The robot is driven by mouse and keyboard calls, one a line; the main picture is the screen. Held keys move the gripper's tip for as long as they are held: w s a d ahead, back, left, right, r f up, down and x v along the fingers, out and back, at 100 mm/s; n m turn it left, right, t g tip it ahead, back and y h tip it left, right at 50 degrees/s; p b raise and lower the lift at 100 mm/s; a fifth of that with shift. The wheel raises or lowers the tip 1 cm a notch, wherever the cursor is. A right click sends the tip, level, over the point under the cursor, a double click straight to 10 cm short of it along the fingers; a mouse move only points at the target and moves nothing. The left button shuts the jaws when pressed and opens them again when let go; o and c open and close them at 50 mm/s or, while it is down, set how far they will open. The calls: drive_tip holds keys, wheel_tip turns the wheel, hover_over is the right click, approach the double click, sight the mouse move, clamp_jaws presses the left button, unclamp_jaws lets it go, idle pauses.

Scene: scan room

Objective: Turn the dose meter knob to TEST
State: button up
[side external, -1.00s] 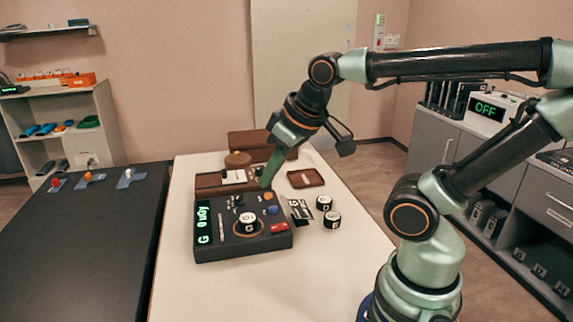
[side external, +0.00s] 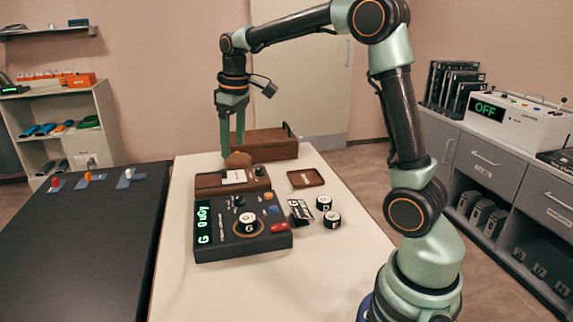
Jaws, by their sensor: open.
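The dose meter (side external: 215,251) is a dark box on the white table, with a lit green display (side external: 203,225) reading G and what looks like 0 uGy. Its large round knob (side external: 248,223) has a white top, and its marking is too small to read surely. Smaller knobs, a blue button and a red part (side external: 279,227) also show on its top. My gripper (side external: 232,152) is open and empty, pointing down behind the meter.
Two black-and-white discs (side external: 324,203) (side external: 332,219) and cards lie to the right. The table front is clear.

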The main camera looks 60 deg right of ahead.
drive_tip(key=g, duration=0.1)
hover_over(239, 196)
wheel_tip(239, 196, down, 6)
drive_tip(key=shift+n+g, duration=0.3)
drive_tip(key=shift+n, duration=0.1)
wheel_tip(239, 196, down, 13)
drive_tip(key=shift+r, duration=0.2)
clamp_jaws()
